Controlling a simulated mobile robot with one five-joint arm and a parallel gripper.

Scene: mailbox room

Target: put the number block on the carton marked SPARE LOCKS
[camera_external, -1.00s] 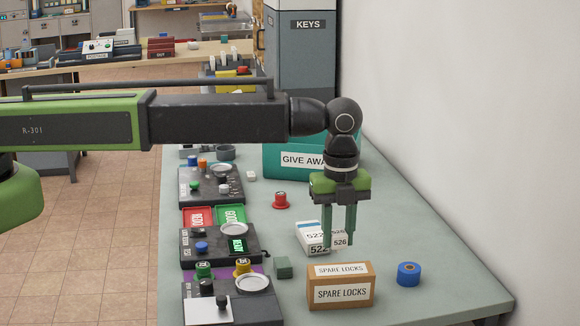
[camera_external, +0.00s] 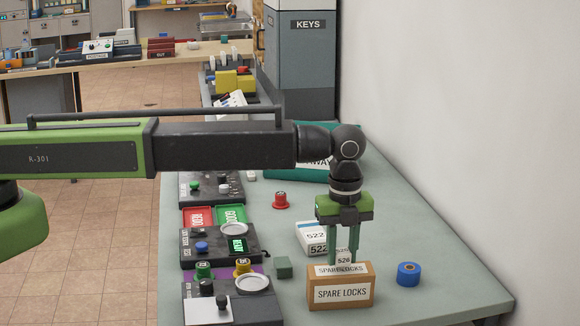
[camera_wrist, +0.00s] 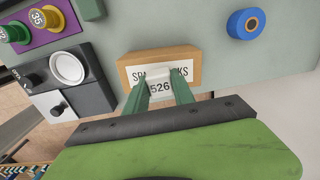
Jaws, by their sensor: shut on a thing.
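The white number block marked 526 (camera_external: 343,260) is between the fingers of my gripper (camera_external: 344,262), which is shut on it and points down. In the wrist view the block (camera_wrist: 160,88) covers part of the label on the carton. The brown carton marked SPARE LOCKS (camera_external: 318,302) stands near the front of the table; its top (camera_wrist: 185,54) also shows in the wrist view. The block is at the carton's top, over its back part; I cannot tell whether it touches.
A white block marked 522 (camera_external: 312,239) lies just behind the carton. A blue roll (camera_external: 408,274) is to the right and a small green block (camera_external: 283,267) to the left. Control panels (camera_external: 222,302) line the table's left side. The wall is at right.

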